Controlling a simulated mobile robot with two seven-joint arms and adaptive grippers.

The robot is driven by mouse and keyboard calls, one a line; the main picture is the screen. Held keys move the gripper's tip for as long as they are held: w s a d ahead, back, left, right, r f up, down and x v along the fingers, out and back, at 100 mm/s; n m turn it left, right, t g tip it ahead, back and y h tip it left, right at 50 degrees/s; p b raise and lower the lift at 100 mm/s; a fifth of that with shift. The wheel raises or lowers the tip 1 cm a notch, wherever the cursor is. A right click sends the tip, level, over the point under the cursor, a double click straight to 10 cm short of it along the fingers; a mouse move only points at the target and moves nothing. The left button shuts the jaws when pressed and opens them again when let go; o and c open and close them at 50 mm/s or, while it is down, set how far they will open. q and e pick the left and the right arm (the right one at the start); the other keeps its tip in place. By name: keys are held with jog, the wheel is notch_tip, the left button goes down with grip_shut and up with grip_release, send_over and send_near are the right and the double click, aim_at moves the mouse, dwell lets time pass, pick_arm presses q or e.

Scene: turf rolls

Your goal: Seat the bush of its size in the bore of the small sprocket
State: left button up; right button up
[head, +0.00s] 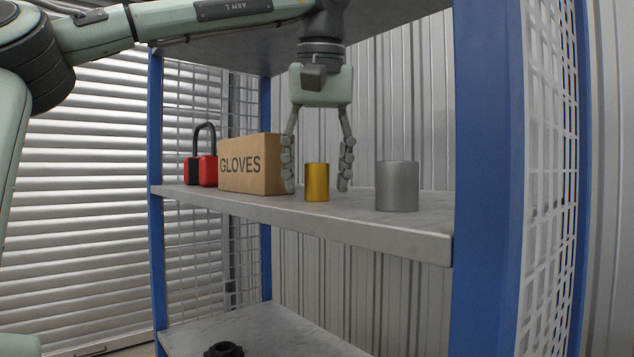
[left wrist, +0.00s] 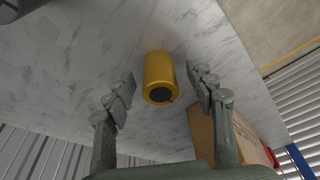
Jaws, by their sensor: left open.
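A small gold bush (head: 316,182) stands upright on the middle shelf; it also shows in the left wrist view (left wrist: 158,75) with a dark bore in its end. My left gripper (head: 317,183) points down, open, with one finger on either side of the gold bush and a gap to each. A larger grey bush (head: 397,186) stands upright to the right on the same shelf. A black toothed part (head: 224,349), perhaps the small sprocket, lies on the lower shelf, partly cut off by the frame edge. My right gripper is not in view.
A cardboard box marked GLOVES (head: 252,163) stands close to the left of my gripper. A red and black padlock (head: 202,158) is behind its left side. Blue posts (head: 484,180) frame the shelf (head: 433,221). The upper shelf is above my gripper.

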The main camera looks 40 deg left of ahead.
pick_arm(q)
jog(key=c, duration=0.7)
grip_shut()
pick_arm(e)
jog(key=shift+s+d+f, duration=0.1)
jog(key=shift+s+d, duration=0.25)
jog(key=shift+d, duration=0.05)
pick_arm(q)
jog(key=shift+r, duration=0.15)
jog(key=shift+r, duration=0.65)
notch_tip(320, 180, up, 2)
jog(key=shift+r, duration=0.1)
jog(key=s+a, duration=0.1)
jog(key=s, duration=1.7)
jog(key=shift+a+b, duration=0.25)
jog(key=shift+b, duration=0.2)
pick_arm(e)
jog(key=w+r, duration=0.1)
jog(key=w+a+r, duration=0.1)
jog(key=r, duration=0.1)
